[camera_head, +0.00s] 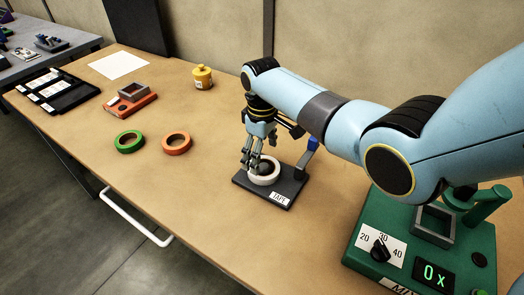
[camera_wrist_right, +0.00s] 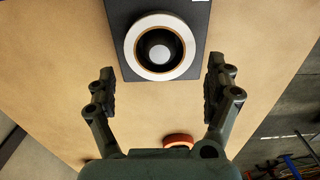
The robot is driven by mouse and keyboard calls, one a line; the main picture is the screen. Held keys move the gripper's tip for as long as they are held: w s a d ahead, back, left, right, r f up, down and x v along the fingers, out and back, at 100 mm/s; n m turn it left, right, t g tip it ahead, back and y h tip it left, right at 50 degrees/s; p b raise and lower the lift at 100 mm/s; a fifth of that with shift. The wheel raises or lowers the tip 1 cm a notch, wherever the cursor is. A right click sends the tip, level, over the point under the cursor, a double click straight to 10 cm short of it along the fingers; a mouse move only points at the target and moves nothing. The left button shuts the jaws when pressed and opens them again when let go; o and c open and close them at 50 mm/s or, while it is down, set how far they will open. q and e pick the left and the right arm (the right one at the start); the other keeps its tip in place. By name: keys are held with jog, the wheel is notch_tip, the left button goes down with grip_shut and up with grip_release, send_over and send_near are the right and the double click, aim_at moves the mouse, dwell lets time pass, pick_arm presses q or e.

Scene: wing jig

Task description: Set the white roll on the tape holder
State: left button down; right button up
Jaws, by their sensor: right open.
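The white roll (camera_head: 266,182) lies flat on the dark base of the tape holder (camera_head: 291,188), which carries a "TAPE" label. In the right wrist view the roll (camera_wrist_right: 131,48) rings the round post in the middle of the holder (camera_wrist_right: 119,12), with a gap all round. My right gripper (camera_head: 252,166) is at the roll's left side, pointing down. In its wrist view the open fingers (camera_wrist_right: 159,82) stand wide apart with nothing between them, and the roll appears beyond the tips. Whether a finger touches the roll is unclear. My left gripper does not show.
A green roll (camera_head: 129,142) and an orange roll (camera_head: 177,144) lie to the left. A green machine (camera_head: 410,235) is at right. The holder's blue-topped arm (camera_head: 306,160) rises beside the roll.

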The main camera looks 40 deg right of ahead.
jog(key=shift+r+p, duration=0.75)
jog(key=shift+r, duration=2.35)
